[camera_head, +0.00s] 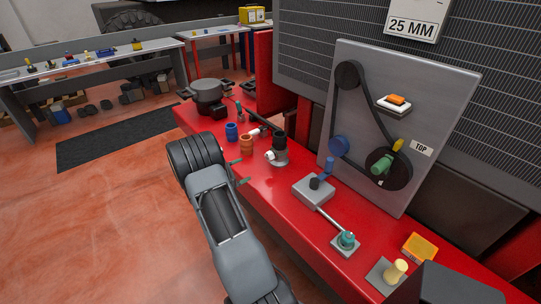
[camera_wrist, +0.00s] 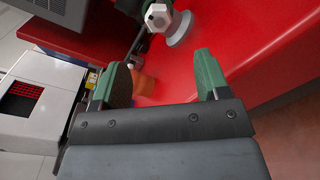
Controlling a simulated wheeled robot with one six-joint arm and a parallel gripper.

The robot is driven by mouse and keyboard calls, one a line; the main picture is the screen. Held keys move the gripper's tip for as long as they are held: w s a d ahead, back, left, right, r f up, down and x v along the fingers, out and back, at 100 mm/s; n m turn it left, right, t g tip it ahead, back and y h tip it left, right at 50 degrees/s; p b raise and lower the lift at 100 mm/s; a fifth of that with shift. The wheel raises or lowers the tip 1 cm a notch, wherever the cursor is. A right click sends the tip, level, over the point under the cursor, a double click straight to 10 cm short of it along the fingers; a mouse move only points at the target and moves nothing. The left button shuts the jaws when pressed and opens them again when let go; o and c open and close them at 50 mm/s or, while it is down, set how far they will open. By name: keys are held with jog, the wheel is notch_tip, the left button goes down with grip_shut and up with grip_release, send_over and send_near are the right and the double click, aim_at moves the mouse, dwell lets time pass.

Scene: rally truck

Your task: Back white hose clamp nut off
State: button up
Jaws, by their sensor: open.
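A white hex nut (camera_head: 270,156) sits on the side of a dark upright fitting (camera_head: 280,145) with a grey round base, on the red bench. In the wrist view the white nut (camera_wrist: 157,17) shows at the top, beyond the fingertips, beside a grey round base (camera_wrist: 180,32). My gripper (camera_head: 241,172) is at the bench's front edge, left of the nut and apart from it. In the wrist view my gripper (camera_wrist: 163,75) has its two green-padded fingers wide apart, with nothing held. An orange cylinder (camera_wrist: 144,83) shows beyond the gap, partly hidden by the left finger.
An orange cylinder (camera_head: 246,146) and a blue one (camera_head: 231,131) stand left of the fitting. A grey block with a lever (camera_head: 313,190) stands to the right. A grey panel with belt and pulleys (camera_head: 418,100) rises behind. The bench front (camera_head: 262,187) is clear.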

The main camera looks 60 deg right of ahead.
aim_at(267, 158)
jog(key=shift+n+h, duration=0.3)
jog(key=shift+h, duration=0.1)
jog(key=p+x, duration=0.1)
jog(key=x, duration=0.4)
jog(key=f+p+x, duration=0.1)
jog(key=x, duration=0.3)
jog(key=p+x, duration=0.1)
jog(key=x, duration=0.4)
jog(key=shift+w+d+f+p, duration=0.2)
jog(key=shift+d+p, duration=0.2)
jog(key=shift+d, duration=0.1)
jog(key=c, duration=0.9)
jog(key=shift+c, duration=0.2)
jog(key=shift+f+b, duration=0.1)
jog(key=shift+b, duration=0.25)
